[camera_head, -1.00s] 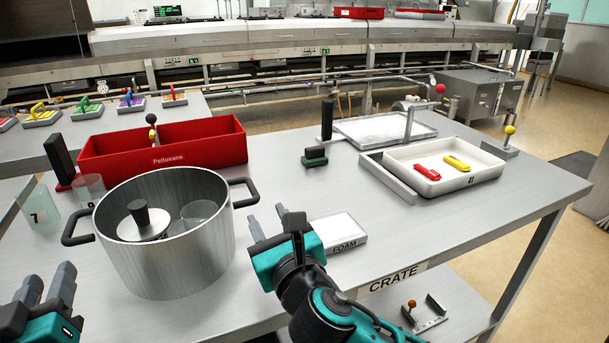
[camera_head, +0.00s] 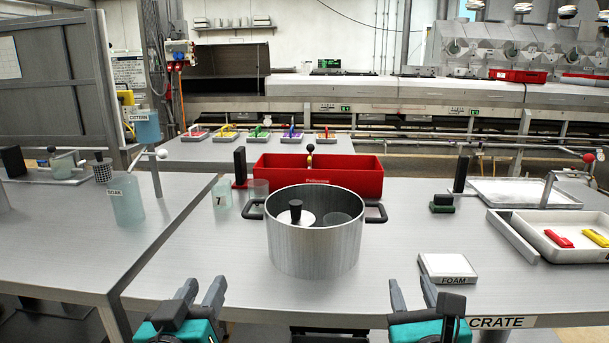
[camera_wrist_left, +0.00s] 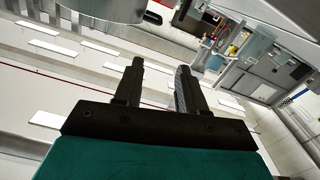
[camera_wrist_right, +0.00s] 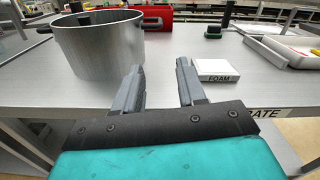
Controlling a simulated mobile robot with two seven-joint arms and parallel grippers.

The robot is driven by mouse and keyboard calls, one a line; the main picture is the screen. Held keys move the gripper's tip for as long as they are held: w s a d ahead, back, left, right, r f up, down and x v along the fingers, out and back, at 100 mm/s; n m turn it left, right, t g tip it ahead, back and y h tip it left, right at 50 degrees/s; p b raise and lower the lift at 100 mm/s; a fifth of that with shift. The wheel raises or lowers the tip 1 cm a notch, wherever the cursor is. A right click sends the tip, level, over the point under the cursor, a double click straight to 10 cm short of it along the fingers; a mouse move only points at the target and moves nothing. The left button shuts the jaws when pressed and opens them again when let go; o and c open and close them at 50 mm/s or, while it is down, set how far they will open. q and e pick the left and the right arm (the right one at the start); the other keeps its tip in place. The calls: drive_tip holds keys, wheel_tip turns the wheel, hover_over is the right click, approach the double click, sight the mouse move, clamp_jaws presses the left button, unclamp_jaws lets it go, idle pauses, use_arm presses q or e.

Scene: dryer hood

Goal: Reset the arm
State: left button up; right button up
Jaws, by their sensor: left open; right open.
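My left gripper (camera_head: 201,292) is open and empty in front of the table's near edge in the head view. Its two fingers stand apart in the left wrist view (camera_wrist_left: 158,85). My right gripper (camera_head: 412,290) is open and empty near the same edge, between the steel pot and the white FOAM block. Its spread fingers also show in the right wrist view (camera_wrist_right: 161,88). Neither gripper touches an object.
A steel pot (camera_head: 315,247) with black handles stands mid-table. The FOAM block (camera_head: 447,265) lies right of it. A red bin (camera_head: 350,175) stands behind. A white tray (camera_head: 565,250) with red and yellow pieces is at right. Another table (camera_head: 70,235) stands at left.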

drive_tip(key=s+f+m+g+y, duration=0.1)
drive_tip(key=s+f+m+g, duration=0.15)
drive_tip(key=f+m, duration=0.6)
drive_tip(key=s+f+m+g+y, duration=0.2)
drive_tip(key=s+f+m, duration=0.1)
drive_tip(key=f+m, duration=0.55)
use_arm(q)
drive_tip(key=s+f+m+g, duration=0.1)
drive_tip(key=s+f+g, duration=0.1)
drive_tip(key=s+f, duration=0.3)
drive_tip(key=s+a+f+m+g, duration=0.1)
drive_tip(key=s+f, duration=0.4)
drive_tip(key=f, duration=0.8)
drive_tip(key=s+a+f+m+g, duration=0.1)
drive_tip(key=s+f+g, duration=0.3)
drive_tip(key=f, duration=0.6)
drive_tip(key=shift+s+a+m+h+p, duration=0.15)
drive_tip(key=shift+s+m+h+p, duration=0.3)
drive_tip(key=shift+s, duration=0.55)
use_arm(e)
drive_tip(key=s+d+f+m+g, duration=0.1)
drive_tip(key=s+f+m+g, duration=0.1)
drive_tip(key=s+f+m, duration=0.8)
drive_tip(key=shift+s+d+f+m+g, duration=0.25)
drive_tip(key=shift+f+m+g, duration=0.15)
drive_tip(key=shift+m, duration=3.5)
